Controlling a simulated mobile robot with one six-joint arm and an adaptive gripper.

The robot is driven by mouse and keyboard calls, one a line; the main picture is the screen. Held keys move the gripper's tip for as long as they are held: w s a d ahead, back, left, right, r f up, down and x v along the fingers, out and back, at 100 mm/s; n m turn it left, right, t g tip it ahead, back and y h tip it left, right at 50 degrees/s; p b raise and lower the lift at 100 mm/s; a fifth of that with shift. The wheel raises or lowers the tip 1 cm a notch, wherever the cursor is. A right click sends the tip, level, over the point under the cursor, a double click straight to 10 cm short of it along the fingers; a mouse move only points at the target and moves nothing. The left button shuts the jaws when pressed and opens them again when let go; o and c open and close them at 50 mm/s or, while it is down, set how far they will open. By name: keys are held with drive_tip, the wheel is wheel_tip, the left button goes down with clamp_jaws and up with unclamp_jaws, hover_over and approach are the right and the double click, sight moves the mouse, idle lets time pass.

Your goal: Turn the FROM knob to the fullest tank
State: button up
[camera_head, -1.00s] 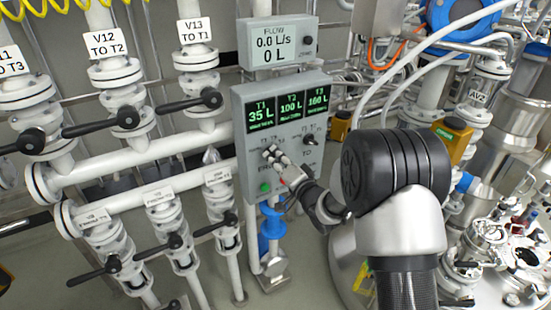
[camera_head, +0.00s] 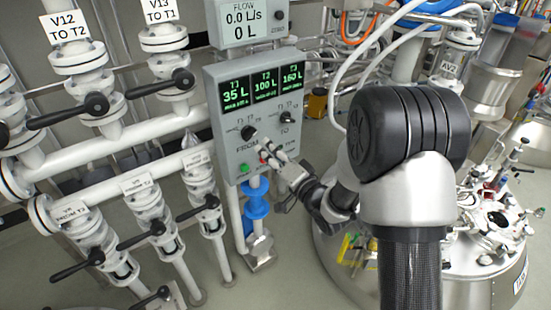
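The grey control panel (camera_head: 213,120) has three green readouts on its screen (camera_head: 264,87): T1 35 L, T2 100 L and T3 160 L, the highest. The black FROM knob (camera_head: 248,132) is in plain view on the left below the screen; its exact pointing is too small to read. The black TO knob (camera_head: 287,116) is to its right. My gripper (camera_head: 268,152) is low in front of the panel, below and right of the FROM knob and apart from it. Its fingers are small and overlap the panel, so their opening is unclear.
A green button (camera_head: 244,168) and a partly covered red button (camera_head: 264,156) are low on the panel. The flow display (camera_head: 241,18) above reads 0.0 L/s and 0 L. Pipes with black valve handles (camera_head: 97,104) stand left; a steel vessel (camera_head: 340,262) stands right.

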drive_tip(key=shift+v, duration=1.6)
drive_tip(key=s+d+r+n+g+h, duration=0.1)
drive_tip(key=s+d+r+g+h, duration=0.1)
drive_tip(key=s+d+r+h, duration=0.25)
drive_tip(key=s+d+r+n+g+h, duration=0.1)
drive_tip(key=s+d+r+h, duration=0.15)
drive_tip(key=d+h, duration=0.35)
drive_tip(key=s+d+n+g, duration=0.2)
drive_tip(key=s+g, duration=0.5)
drive_tip(key=s, duration=2)
drive_tip(key=shift+s+d+n, duration=0.15)
drive_tip(key=shift+d+n, duration=0.05)
drive_tip(key=shift+n, duration=0.5)
drive_tip(key=shift+a+y, duration=0.1)
drive_tip(key=shift+y, duration=0.15)
